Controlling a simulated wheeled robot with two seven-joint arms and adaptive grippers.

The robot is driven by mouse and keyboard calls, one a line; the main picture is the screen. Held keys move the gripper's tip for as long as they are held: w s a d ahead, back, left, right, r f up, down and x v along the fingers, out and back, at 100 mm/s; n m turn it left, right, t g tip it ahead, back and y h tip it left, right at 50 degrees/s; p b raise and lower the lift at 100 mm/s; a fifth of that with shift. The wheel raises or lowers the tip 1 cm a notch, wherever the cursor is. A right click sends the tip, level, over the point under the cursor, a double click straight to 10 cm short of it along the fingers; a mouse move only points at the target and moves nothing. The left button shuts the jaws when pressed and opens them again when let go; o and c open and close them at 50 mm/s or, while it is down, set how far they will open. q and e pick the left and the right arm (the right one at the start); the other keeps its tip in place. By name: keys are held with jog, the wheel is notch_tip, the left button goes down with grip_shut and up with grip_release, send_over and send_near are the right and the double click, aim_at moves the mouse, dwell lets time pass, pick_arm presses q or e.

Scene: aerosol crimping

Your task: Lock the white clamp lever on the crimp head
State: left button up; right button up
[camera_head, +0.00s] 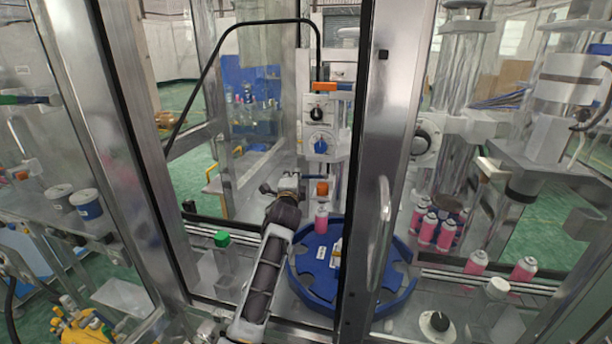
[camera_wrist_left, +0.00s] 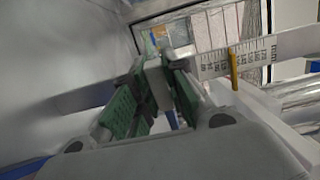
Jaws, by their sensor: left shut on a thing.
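The crimp head (camera_head: 319,128) stands behind the opening of the machine frame, with a black knob, a blue knob and an orange part on its pale body. My left gripper (camera_head: 290,182) reaches up to its left side, low on the head. In the left wrist view my left gripper (camera_wrist_left: 158,82) has green-padded fingers shut on a small white piece (camera_wrist_left: 156,78), which appears to be the clamp lever. The lever itself is too small to make out in the head view. The fingers hide much of the white piece. My right gripper is not in view.
A blue round rotary table (camera_head: 300,270) with a pink can (camera_head: 321,219) lies below the head. Metal frame posts (camera_head: 385,150) stand close to my left arm. A white scale (camera_wrist_left: 237,58) with an orange pointer (camera_wrist_left: 234,70) lies just beyond the fingers. Several pink cans stand at right.

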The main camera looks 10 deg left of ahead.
pick_arm(q)
jog(key=shift+s+f, duration=0.1)
jog(key=shift+s, duration=0.05)
dwell(0.3)
jog(key=shift+s+d+p, duration=0.25)
jog(key=shift+s, duration=0.35)
jog(key=shift+s+d+p, duration=0.25)
jog(key=shift+s, duration=0.4)
